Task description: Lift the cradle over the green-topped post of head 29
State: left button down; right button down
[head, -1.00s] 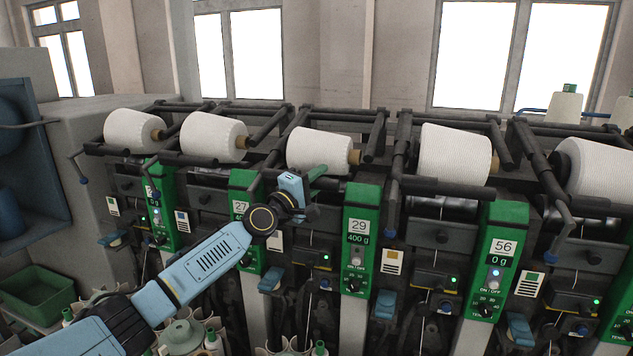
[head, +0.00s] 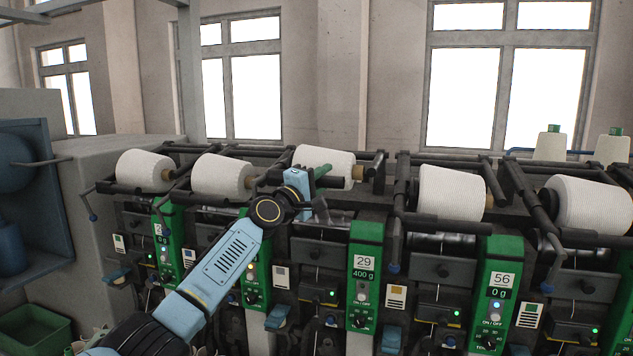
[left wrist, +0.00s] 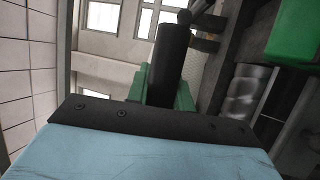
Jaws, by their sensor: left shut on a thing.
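The post of head 29 (head: 367,232) has a green top and panel, with a label reading 29 and 400 g. The white cone (head: 312,160) of this head sits on the black cradle, up and left of the post top in the head view, and higher than the cones on either side. My left gripper (head: 322,172) is in front of the cone, shut on the cradle's dark bar. In the left wrist view the green fingers close around this dark bar (left wrist: 172,60). My gripper and arm hide part of the cradle. My right gripper is not in view.
Neighbouring cones stand at the left (head: 222,177) and right (head: 450,193) in their own cradles. The green post of head 56 (head: 500,265) is at the right. Dark cradle arms and bars run close on both sides. The space above the cones is clear.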

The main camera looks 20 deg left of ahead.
pick_arm(q)
jog(key=c, duration=1.3)
grip_release()
jog(key=shift+w+f, duration=0.1)
jog(key=shift+f, duration=0.25)
jog(key=shift+o, duration=0.3)
jog(key=shift+s+a, duration=0.15)
jog(key=shift+s, duration=0.15)
jog(key=p+v, duration=0.2)
jog(key=v, duration=1)
jog(key=shift+s, duration=0.4)
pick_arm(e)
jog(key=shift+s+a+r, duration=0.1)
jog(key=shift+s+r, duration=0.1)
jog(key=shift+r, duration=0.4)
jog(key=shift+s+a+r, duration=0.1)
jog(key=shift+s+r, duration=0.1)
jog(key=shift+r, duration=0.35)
pick_arm(q)
jog(key=shift+f, duration=0.15)
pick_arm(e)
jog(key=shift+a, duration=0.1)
